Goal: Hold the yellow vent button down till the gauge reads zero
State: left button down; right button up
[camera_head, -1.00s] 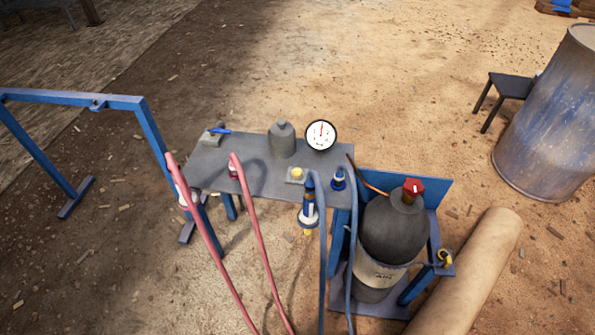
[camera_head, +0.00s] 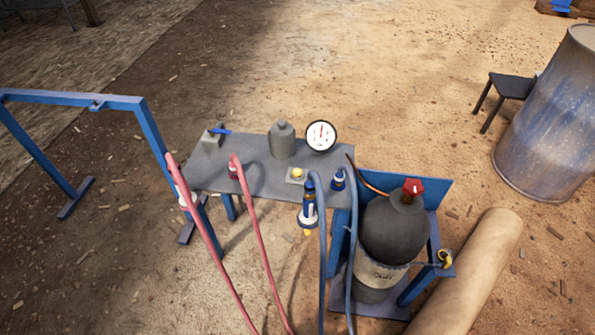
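The yellow vent button (camera_head: 297,174) sits on a small pale square base on the grey bench top (camera_head: 225,181). It stands clear, with nothing touching its top. The round white gauge (camera_head: 321,135) with a black rim stands at the bench's back right. Its red needle points roughly straight up; the dial marks are too small to read. Neither of my grippers is in view.
Pink hoses (camera_head: 260,244) and blue hoses (camera_head: 322,260) run toward me in front of the bench. A grey bottle-shaped vessel (camera_head: 282,141) stands behind the button. A dark gas cylinder (camera_head: 392,232) with a red valve knob (camera_head: 413,187) stands at right. A blue frame (camera_head: 151,140) stands left.

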aim_at(296, 172)
jog(key=i+j, duration=0.2)
jog(key=j, duration=0.15)
jog(key=i+j, duration=0.15)
jog(key=j, duration=0.2)
jog(key=i+j, duration=0.2)
jog(key=j, duration=0.15)
jog(key=i+j, duration=0.15)
jog(key=j, duration=0.2)
jog(key=i+j, duration=0.2)
jog(key=j, duration=0.15)
jog(key=z, duration=1.35)
